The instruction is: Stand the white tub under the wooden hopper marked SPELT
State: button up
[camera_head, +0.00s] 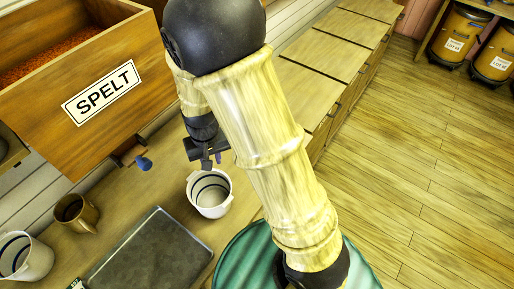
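The wooden hopper marked SPELT (135,105) is at the upper left, with reddish grain inside and a small spout with a blue tip (143,163) below its front. A white tub with dark bands inside (208,204) stands upright on the wooden counter, to the right of and nearer than the spout. A second white, dark-banded vessel (35,262) stands at the lower left; I cannot tell which is meant. My gripper (209,160) hangs just above and behind the first tub's rim in the picture. Its fingers are small and partly dark, so their opening is unclear.
A brown mug (78,214) and a dark flat slab (155,258) lie on the counter (165,190) left of the first tub. Cabinets (330,55) run along the wall behind. Amber lidded bins (457,38) stand at the upper right. The wooden floor (430,160) is open.

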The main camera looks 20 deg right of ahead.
jog(key=s+d+r+t, duration=0.2)
jog(key=s+d+r, duration=0.5)
jog(key=d, duration=0.4)
jog(key=shift+s+d+r+m, duration=0.15)
jog(key=shift+d+r+m, duration=0.15)
jog(key=shift+r, duration=0.45)
jog(key=shift+o, duration=0.5)
jog(key=shift+f+b, duration=0.65)
jog(key=shift+r, duration=0.1)
